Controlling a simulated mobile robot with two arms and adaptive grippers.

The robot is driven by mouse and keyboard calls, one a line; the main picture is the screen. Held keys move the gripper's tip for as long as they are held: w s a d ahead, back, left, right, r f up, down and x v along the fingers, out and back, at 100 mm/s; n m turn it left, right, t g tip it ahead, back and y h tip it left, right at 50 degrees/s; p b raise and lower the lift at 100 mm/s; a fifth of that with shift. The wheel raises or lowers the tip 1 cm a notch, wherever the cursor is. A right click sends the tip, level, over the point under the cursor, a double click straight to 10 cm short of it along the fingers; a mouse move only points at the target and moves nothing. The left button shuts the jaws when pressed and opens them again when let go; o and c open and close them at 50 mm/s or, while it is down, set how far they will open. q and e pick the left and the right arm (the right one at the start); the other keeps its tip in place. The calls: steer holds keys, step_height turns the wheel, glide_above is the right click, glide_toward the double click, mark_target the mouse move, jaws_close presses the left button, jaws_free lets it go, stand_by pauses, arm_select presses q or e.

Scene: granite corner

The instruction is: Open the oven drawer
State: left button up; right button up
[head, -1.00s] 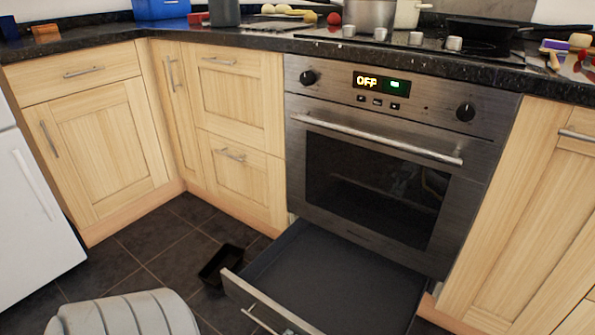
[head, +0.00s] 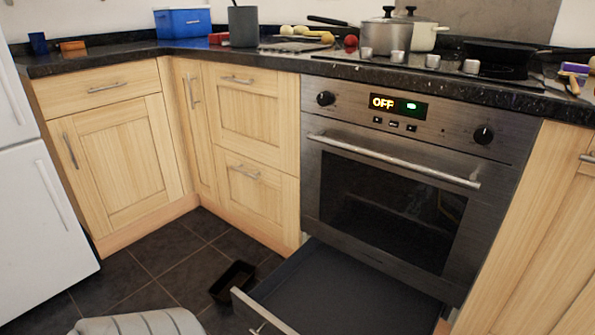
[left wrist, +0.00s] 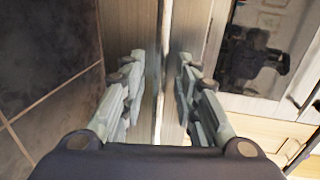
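The oven (head: 385,205) stands in the right half of the head view, its glass door shut and its display reading OFF. The oven drawer (head: 340,292) under it is pulled out; I see into its dark, empty-looking inside. Its front panel (head: 258,312) is partly cut off by the bottom edge of the picture. My left gripper (left wrist: 160,95) shows in the left wrist view with its fingers apart. A panel edge runs through the background between them; I cannot tell whether they touch it. The drawer handle is not clear there. My right gripper is not in view.
A small black tin (head: 232,281) lies on the dark tiled floor (head: 150,265) left of the drawer. Wooden cabinets (head: 118,160) line the corner, and a white fridge (head: 40,225) stands at left. Pots (head: 384,35) stand on the hob above the oven.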

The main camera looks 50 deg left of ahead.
arm_select(q)
steer(key=v, duration=1.1)
steer(key=shift+r, duration=0.15)
